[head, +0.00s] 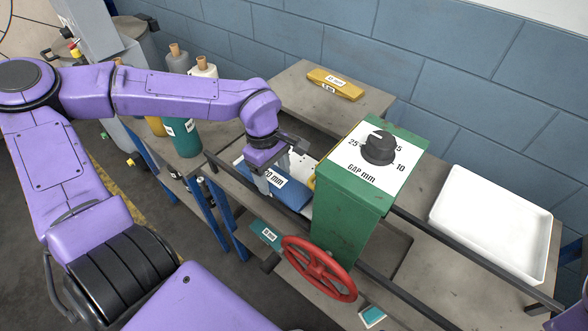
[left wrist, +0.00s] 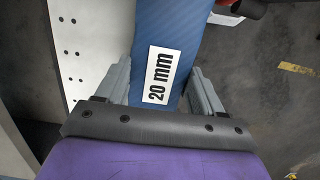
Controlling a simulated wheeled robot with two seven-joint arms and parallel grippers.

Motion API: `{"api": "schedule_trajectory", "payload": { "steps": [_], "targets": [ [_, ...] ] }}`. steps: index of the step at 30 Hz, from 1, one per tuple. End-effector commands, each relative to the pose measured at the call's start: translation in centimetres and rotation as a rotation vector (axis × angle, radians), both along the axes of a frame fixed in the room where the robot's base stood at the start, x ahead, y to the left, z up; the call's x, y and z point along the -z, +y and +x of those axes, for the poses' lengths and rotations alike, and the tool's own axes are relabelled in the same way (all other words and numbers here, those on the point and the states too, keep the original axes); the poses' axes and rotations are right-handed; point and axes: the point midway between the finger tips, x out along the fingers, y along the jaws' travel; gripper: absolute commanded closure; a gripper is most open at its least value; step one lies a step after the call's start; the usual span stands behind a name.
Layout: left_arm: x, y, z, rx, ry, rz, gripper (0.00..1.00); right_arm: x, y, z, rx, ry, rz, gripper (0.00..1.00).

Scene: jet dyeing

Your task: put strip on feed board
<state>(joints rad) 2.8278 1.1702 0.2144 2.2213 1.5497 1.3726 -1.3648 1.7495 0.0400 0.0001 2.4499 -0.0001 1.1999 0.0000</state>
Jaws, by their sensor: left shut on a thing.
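A blue strip (head: 290,193) with a white "20 mm" label lies level with the feed side of the green machine (head: 345,210). My left gripper (head: 272,177) is above it and shut on it. The left wrist view shows the blue strip (left wrist: 182,45) between both fingers (left wrist: 160,80). A white feed board (left wrist: 80,45) with small holes runs beside and partly behind the strip; in the head view a bit of the board (head: 304,163) shows behind it. I cannot tell whether the strip touches the board. My right gripper is not in view.
The machine has a black "GAP mm" knob (head: 379,147) and a red handwheel (head: 319,268). A yellow strip (head: 335,84) lies on the back table. A teal strip (head: 268,235) lies low at the front. An empty white tray (head: 492,222) is at right. Several bottle-like spools (head: 181,135) stand at left.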

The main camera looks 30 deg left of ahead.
Motion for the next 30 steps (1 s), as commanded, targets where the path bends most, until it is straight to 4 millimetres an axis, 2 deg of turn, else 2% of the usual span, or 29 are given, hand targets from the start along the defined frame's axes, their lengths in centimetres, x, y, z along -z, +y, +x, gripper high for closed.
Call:
{"api": "schedule_trajectory", "payload": {
  "steps": [1, 3, 8, 13, 17, 26, 27, 29, 30],
  "targets": [
    [0.6, -0.4, 0.8, 0.005, 0.003, 0.004, 0.68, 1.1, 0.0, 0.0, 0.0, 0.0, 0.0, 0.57],
    [-0.1, -0.5, 1.8, 0.0, 0.005, 0.002, 0.68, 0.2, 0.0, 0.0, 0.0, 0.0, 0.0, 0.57],
    [-0.1, -0.9, 3.2, 0.002, 0.002, 0.0, 0.68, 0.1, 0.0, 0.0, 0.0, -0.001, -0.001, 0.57],
    [-0.1, -1.8, 6.5, 0.003, 0.003, -0.001, 0.68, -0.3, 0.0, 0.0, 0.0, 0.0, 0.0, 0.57],
    [1.3, -1.7, 6.3, 0.003, 0.001, -0.003, 0.68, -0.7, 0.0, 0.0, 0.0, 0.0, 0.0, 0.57],
    [1.7, -1.7, 6.2, 0.002, 0.0, -0.003, 0.68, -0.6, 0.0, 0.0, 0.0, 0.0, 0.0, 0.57],
    [1.7, -1.7, 6.2, 0.001, 0.001, -0.003, 0.26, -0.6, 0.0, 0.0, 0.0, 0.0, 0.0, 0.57],
    [1.7, -1.7, 6.2, 0.002, 0.0, -0.003, 0.07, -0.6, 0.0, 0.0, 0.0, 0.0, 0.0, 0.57],
    [1.7, -1.7, 6.2, 0.002, 0.0, -0.003, 0.07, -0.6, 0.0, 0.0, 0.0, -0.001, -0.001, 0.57]
  ]
}}
